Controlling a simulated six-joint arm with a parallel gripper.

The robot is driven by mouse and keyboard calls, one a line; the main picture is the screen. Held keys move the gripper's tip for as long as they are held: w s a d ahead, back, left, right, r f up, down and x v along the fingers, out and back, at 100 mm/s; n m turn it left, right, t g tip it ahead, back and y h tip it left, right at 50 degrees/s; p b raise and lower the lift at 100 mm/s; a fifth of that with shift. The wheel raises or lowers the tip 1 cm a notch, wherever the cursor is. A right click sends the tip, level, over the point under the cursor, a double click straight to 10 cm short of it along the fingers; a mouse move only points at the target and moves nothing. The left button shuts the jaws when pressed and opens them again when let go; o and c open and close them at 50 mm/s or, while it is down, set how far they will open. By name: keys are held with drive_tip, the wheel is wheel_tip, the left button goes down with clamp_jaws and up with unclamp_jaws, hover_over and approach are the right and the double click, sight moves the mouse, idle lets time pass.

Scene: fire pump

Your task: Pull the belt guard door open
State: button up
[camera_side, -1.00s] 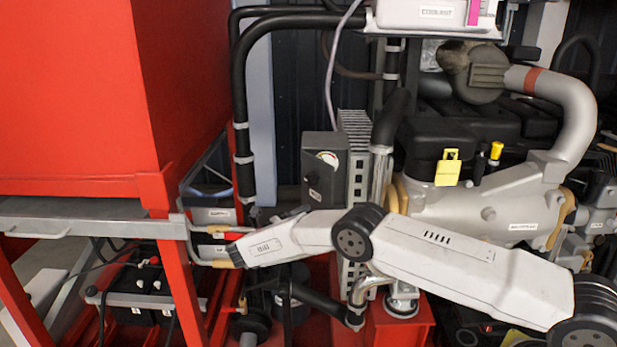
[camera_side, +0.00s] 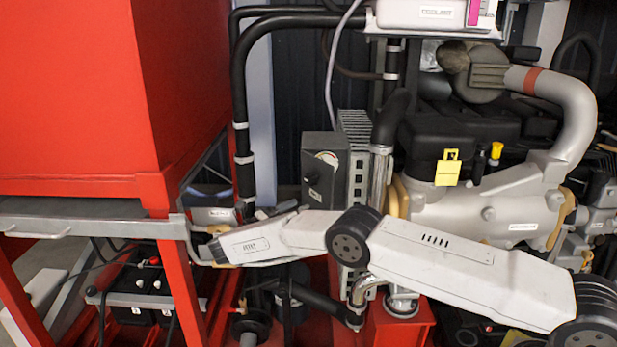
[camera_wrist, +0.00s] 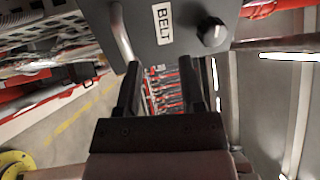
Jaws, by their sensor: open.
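In the wrist view, the belt guard door is a grey panel (camera_wrist: 180,22) at the top with a white BELT label. A dark round knob (camera_wrist: 212,32) sits on its right side. A pale bar handle (camera_wrist: 121,35) runs along its left side, its lower end close to the left fingertip. My gripper (camera_wrist: 159,68) is open, with its two dark fingers pointing at the door's lower edge. I cannot tell whether the fingertips touch the door or handle. In the side view, my gripper (camera_side: 200,248) is at the left end of my arm, beside the grey frame; its fingertips are hard to make out.
A red cabinet (camera_side: 75,90) and its grey rail (camera_side: 90,222) stand left of my gripper. Black pipes (camera_side: 240,110) rise behind it. A grey control box (camera_side: 322,170) and the engine (camera_side: 470,205) stand to the right. Floor (camera_wrist: 75,130) shows at lower left in the wrist view.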

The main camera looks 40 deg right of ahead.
drive_tip(key=shift+r, duration=1.7)
